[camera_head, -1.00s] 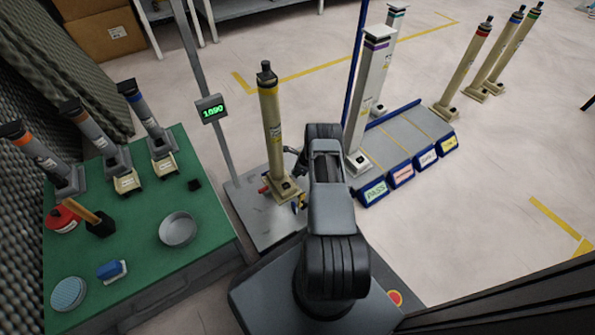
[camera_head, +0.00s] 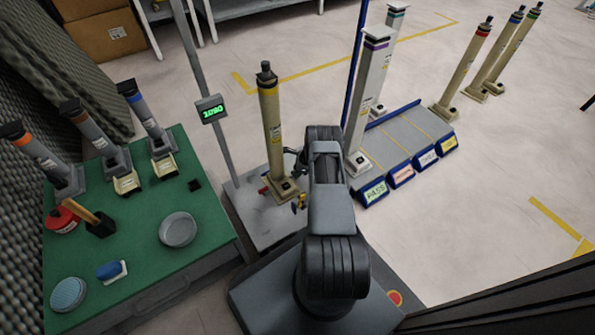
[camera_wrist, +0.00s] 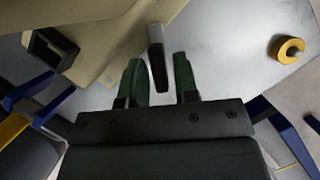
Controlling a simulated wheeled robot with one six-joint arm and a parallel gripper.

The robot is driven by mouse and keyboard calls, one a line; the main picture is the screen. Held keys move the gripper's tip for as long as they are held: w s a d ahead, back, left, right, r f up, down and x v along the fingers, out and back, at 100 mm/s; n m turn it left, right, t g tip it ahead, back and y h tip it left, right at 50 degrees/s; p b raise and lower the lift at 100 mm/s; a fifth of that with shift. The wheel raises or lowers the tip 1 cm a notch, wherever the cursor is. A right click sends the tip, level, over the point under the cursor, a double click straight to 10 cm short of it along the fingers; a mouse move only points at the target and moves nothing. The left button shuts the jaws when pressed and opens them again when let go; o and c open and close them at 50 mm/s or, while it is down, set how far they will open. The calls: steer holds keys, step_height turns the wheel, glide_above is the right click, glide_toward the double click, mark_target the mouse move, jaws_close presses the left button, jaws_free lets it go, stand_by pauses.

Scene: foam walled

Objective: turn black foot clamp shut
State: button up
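A black-tipped lever, which looks like the black foot clamp (camera_wrist: 158,68), stands between my two green fingers in the wrist view. My gripper (camera_wrist: 159,60) is open around it, with a gap on both sides. The clamp sits on a pale plate beside the foot of a tan column (camera_wrist: 112,35). In the head view the tan column with a yellow band (camera_head: 271,130) stands upright on the grey scale plate (camera_head: 258,218). My arm hides most of the gripper and the clamp there.
A red knob (camera_head: 264,188) sits left of the column foot. A post with a green display (camera_head: 211,109) stands behind. A green table (camera_head: 150,235) is left, a labelled rack (camera_head: 408,133) right.

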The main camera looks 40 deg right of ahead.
steer(key=shift+o, duration=1)
steer(key=p+v, duration=0.6)
steer(key=v, duration=0.8)
steer(key=shift+w, duration=0.1)
